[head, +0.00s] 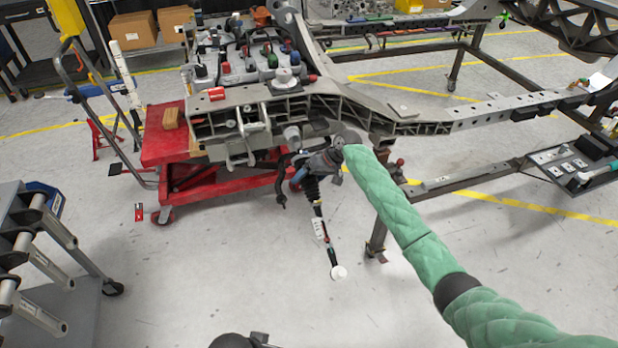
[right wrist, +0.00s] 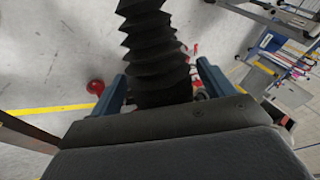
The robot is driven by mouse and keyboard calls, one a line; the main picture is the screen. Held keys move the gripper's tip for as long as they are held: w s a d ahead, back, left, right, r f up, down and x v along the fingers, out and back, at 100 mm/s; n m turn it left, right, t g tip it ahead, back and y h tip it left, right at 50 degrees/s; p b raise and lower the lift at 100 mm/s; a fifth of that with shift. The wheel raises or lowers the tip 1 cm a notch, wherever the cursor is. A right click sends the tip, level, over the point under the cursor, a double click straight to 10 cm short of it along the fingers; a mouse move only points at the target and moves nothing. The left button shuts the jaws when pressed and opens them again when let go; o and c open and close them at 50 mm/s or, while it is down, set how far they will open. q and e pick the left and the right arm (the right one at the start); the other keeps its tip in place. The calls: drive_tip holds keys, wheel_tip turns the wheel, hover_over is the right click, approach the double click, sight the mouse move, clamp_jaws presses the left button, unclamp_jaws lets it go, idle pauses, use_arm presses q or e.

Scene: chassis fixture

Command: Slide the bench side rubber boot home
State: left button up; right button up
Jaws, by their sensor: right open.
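A black ribbed rubber boot (head: 312,188) sits on a thin rod (head: 325,238) that slopes down from the chassis. The rod carries a white tag and ends in a round white piece (head: 338,272). My right gripper (head: 318,164) is open at the boot's upper end, below the chassis frame. In the right wrist view, the boot (right wrist: 158,45) passes between the two blue-grey fingers of the right gripper (right wrist: 161,85). I cannot tell whether the fingers touch it. The boot's upper end is hidden by the gripper. My left gripper is not clearly in view.
The grey chassis frame (head: 345,108) spans above the gripper. A red lift cart (head: 165,140) stands to the left. A grey rack with tubes (head: 40,250) is at the lower left. A tool panel (head: 575,165) is at the right. The floor around the rod's lower end is clear.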

sight(303, 157)
drive_tip(key=c, duration=1.4)
drive_tip(key=shift+o, duration=0.2)
drive_tip(key=w+r, duration=0.1)
drive_tip(key=w, duration=0.1)
drive_tip(key=w+a+r, duration=0.1)
drive_tip(key=w, duration=0.1)
drive_tip(key=w+a+r, duration=0.1)
drive_tip(key=w, duration=0.1)
drive_tip(key=shift+w+r, duration=0.1)
drive_tip(key=shift+w, duration=0.25)
drive_tip(key=shift+r, duration=0.1)
drive_tip(key=o, duration=1.4)
drive_tip(key=shift+c, duration=0.2)
